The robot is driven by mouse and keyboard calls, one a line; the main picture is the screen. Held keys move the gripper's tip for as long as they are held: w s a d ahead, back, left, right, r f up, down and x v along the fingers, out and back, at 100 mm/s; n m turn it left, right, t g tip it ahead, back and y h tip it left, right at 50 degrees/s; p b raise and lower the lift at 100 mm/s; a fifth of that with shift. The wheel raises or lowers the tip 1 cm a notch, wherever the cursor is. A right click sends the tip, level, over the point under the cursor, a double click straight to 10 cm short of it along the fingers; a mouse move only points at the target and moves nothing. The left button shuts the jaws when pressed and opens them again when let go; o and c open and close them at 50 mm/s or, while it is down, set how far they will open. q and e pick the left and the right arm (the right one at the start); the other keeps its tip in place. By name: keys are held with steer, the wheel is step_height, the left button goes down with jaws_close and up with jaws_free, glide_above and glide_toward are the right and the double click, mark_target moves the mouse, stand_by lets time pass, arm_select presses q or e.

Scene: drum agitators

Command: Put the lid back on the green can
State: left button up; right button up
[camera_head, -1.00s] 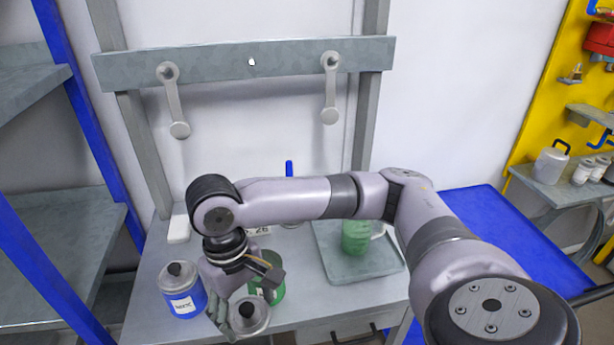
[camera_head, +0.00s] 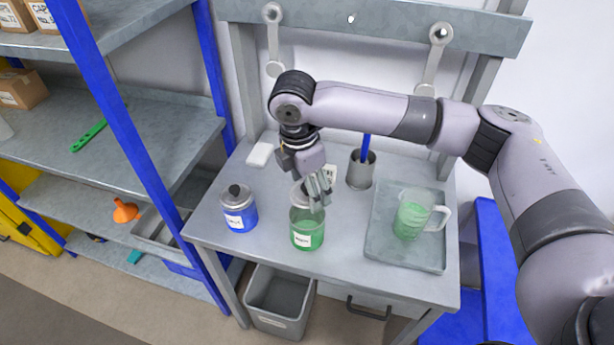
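The green can (camera_head: 307,232) stands upright on the grey table, with a white label on its front. Its grey lid (camera_head: 298,198) is at the can's mouth, partly hidden by my fingers; I cannot tell whether it is seated or slightly above the rim. My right gripper (camera_head: 319,190), on the arm from the right, is over the can with its fingers down at the lid. It appears shut on the lid, though the knob and contact are hidden. My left gripper is not in view.
A lidded blue can (camera_head: 239,215) stands left of the green can. At right, a tray (camera_head: 408,258) holds a clear jug (camera_head: 411,214) with green contents. A grey cup (camera_head: 359,172) with a blue handle stands behind. A grey bin (camera_head: 279,303) sits below the table.

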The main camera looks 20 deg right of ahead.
steer(key=shift+w+d+n, duration=0.1)
steer(key=shift+w+n, duration=0.1)
steer(key=shift+n, duration=0.2)
steer(key=shift+f+b, duration=0.3)
steer(key=shift+b, duration=0.2)
step_height(320, 180, down, 4)
steer(key=b, duration=0.5)
steer(key=shift+r, duration=0.2)
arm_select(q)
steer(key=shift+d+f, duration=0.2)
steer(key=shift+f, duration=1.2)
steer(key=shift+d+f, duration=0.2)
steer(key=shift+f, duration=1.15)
arm_select(e)
steer(key=shift+f, duration=1.05)
arm_select(q)
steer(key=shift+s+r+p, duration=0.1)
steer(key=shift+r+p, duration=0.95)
steer(key=shift+p, duration=0.15)
arm_select(e)
steer(key=shift+r, duration=0.1)
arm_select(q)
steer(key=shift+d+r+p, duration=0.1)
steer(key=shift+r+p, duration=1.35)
arm_select(e)
steer(key=shift+f, duration=0.2)
steer(key=o, duration=1)
steer(key=shift+o, duration=0.2)
